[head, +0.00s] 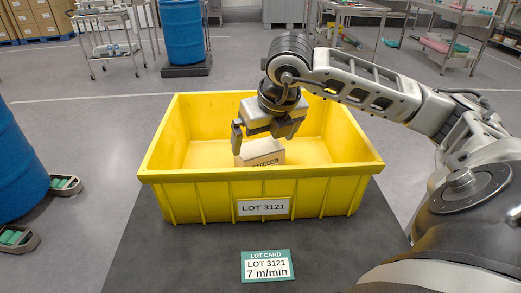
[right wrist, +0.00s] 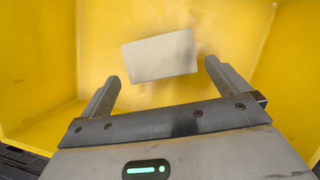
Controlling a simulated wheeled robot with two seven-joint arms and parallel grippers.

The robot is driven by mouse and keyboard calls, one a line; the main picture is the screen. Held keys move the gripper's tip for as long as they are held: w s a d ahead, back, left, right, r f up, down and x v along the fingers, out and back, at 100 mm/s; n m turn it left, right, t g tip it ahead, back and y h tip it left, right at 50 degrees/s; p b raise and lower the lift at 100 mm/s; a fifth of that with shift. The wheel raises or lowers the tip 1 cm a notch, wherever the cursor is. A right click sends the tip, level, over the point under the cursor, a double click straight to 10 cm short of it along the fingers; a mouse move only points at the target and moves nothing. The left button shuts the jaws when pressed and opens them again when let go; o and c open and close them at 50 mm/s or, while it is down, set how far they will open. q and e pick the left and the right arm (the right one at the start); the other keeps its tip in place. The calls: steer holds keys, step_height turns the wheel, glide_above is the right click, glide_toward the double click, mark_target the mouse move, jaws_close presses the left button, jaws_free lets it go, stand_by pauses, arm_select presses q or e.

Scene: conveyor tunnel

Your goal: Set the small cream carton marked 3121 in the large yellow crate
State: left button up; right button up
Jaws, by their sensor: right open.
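The large yellow crate (head: 170,200) stands on a dark surface and carries a label reading LOT 3121. The small cream carton (head: 262,153) is inside the crate, partly hidden by the crate's front wall and my gripper. Any number on it is too small to read. My right gripper (head: 265,135) is over the crate's inside, above the carton. In the right wrist view the open fingers (right wrist: 160,85) stand apart, with the carton (right wrist: 159,57) beyond their tips and not between them. I cannot tell whether the carton rests on the crate floor. My left gripper is not in view.
A lot card (head: 267,266) reading LOT 3121, 7 m/min lies in front of the crate. A blue drum (head: 18,165) stands at the left and another (head: 183,32) at the back. A cart (head: 112,35) and shelves (head: 455,35) stand behind. The crate's walls surround my gripper.

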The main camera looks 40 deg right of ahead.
steer(key=shift+v, duration=2.3)
